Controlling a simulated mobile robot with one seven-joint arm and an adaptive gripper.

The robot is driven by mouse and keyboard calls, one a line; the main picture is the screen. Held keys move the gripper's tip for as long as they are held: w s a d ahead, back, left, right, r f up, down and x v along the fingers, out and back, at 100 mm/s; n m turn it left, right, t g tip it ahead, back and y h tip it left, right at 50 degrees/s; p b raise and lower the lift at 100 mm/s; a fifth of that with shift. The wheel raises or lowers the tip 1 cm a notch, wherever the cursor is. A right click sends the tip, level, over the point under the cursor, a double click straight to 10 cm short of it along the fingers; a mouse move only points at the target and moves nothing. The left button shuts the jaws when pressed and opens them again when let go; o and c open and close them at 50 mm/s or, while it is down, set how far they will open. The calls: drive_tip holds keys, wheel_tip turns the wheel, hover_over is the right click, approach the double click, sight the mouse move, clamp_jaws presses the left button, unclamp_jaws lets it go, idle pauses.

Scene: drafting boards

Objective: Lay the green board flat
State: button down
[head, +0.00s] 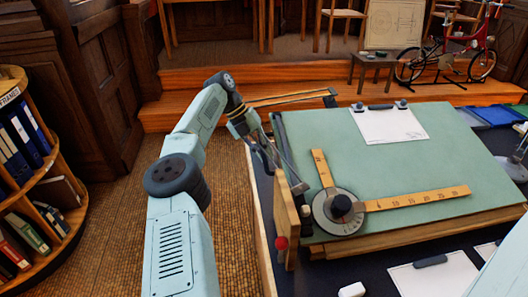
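The green board (390,165) lies on the right side of the head view, with a wooden edge along its near side. Its exact tilt is hard to judge from this angle. A drafting arm with a round dial (338,211) and two wooden rulers (415,199) sits on its near left part. A wooden side piece (287,222) with a red knob (281,242) stands at its near left corner. My gripper (268,156) is at the board's left edge, beside a thin metal bar. Its fingers are small and partly overlapped, so contact and opening cannot be told.
A paper sheet (389,124) is clipped at the board's top. Another clipped sheet (434,275) and a white block (352,290) lie on the dark table in front. A round bookshelf (45,205) stands at left. Wooden steps (215,77) and a red bicycle (447,60) are behind.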

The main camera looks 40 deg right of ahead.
drive_tip(key=shift+w, duration=0.1)
drive_tip(key=c, duration=1.9)
unclamp_jaws()
drive_tip(key=shift+r, duration=0.15)
wheel_tip(320, 180, up, 10)
drive_tip(key=shift+f, duration=0.1)
drive_tip(key=shift+d, duration=0.15)
